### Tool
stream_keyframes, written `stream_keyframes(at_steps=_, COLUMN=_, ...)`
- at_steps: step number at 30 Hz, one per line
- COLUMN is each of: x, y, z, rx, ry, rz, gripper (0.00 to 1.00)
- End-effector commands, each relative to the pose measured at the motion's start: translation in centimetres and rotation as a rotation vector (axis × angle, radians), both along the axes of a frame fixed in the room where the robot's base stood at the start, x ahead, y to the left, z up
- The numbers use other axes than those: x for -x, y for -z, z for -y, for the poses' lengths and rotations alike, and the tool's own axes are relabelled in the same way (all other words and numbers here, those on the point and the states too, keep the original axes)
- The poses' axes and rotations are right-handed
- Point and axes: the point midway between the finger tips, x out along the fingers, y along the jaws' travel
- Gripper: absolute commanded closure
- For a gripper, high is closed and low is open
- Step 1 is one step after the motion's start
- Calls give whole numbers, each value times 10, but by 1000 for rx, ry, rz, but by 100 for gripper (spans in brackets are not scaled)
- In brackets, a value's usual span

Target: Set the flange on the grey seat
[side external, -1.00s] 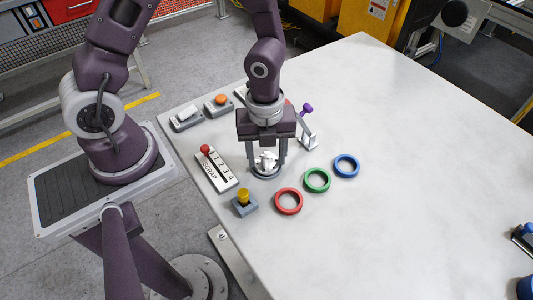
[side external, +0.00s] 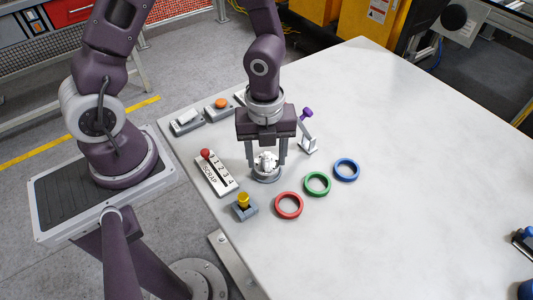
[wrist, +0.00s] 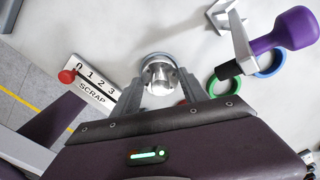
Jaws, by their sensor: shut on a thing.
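The flange (side external: 265,159) is a small shiny silver-white piece between the fingers of my gripper (side external: 266,163). My gripper points down and is shut on it. The grey seat (side external: 267,179) shows as a round grey ring low on the table, directly below the flange in the side view. Whether the flange touches it or hangs just above it I cannot tell. In the wrist view the flange (wrist: 160,76) sits between the two fingertips, with a grey rim at its far edge.
Red (side external: 289,205), green (side external: 317,183) and blue (side external: 346,169) rings lie to the right. A SCRAP lever box (side external: 217,174) and a yellow-button box (side external: 244,206) stand left. A purple-handled lever (side external: 307,133) stands close behind right.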

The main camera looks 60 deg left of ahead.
Motion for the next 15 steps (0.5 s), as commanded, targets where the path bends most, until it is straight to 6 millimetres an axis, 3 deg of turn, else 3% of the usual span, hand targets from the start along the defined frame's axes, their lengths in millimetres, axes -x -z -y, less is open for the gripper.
stream_keyframes(at_steps=15, x=0, y=8, z=0, rx=0, ry=1, rz=1, gripper=100)
